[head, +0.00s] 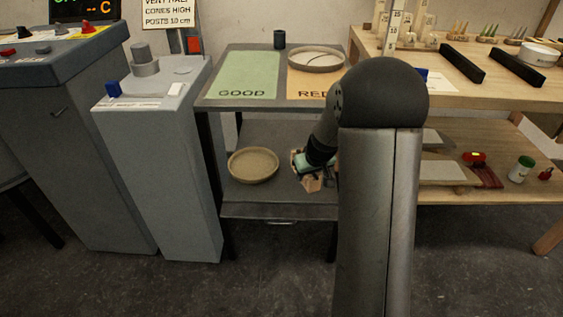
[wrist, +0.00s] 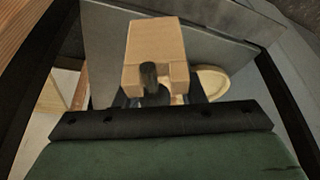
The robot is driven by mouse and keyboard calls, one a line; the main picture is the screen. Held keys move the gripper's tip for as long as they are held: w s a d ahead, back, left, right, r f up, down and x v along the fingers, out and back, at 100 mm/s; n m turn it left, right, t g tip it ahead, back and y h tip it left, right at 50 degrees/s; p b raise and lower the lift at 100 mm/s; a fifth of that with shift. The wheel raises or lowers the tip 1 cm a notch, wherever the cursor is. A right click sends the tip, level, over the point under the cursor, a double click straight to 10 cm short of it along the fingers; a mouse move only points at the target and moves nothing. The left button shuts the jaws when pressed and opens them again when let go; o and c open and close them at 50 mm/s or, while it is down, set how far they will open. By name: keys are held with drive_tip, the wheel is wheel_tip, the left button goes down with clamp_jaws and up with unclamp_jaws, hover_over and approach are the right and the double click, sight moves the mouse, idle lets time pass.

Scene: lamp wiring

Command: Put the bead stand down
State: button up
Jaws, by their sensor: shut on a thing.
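The bead stand, a tan block with a notch in its lower corner, shows in the wrist view (wrist: 153,40). In the head view only a small tan part of it (head: 313,185) shows below the wrist. My gripper (wrist: 150,85) is shut on it; one dark finger lies across its near face. In the head view my gripper (head: 312,172) is at the lower shelf (head: 262,196), right of a round tan dish (head: 253,165). I cannot tell whether the stand touches the shelf. My arm hides part of the shelf's right side.
The dish also shows in the wrist view (wrist: 213,80). Above the lower shelf is a grey top with a green GOOD area (head: 245,75), an orange area (head: 303,88) and a round tray (head: 316,62). A grey pedestal (head: 160,150) stands left; a wooden bench (head: 500,85) stands right.

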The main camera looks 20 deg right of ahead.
drive_tip(key=shift+s+d+f, duration=0.15)
drive_tip(key=shift+d+f, duration=0.1)
drive_tip(key=shift+d, duration=0.25)
drive_tip(key=shift+s+d+f, duration=0.1)
drive_tip(key=shift+d+f, duration=0.1)
drive_tip(key=shift+d, duration=0.3)
drive_tip(key=w+d+f+b, duration=0.1)
drive_tip(key=w+f, duration=0.2)
drive_tip(key=w, duration=0.1)
drive_tip(key=w+d+f+b, duration=0.1)
drive_tip(key=w+d+f, duration=0.1)
drive_tip(key=w+f, duration=0.1)
drive_tip(key=w+d+f+b, duration=0.1)
drive_tip(key=w+d+f, duration=0.1)
drive_tip(key=w, duration=0.3)
drive_tip(key=shift+w+f+b, duration=0.15)
drive_tip(key=shift+f+b, duration=0.25)
drive_tip(key=shift+f, duration=0.25)
drive_tip(key=shift+w+f, duration=0.15)
drive_tip(key=shift+f, duration=0.05)
drive_tip(key=shift+w+f+b, duration=0.15)
drive_tip(key=shift+f+b, duration=0.4)
drive_tip(key=shift+f, duration=1)
drive_tip(key=shift+f, duration=0.2)
drive_tip(key=o, duration=1.1)
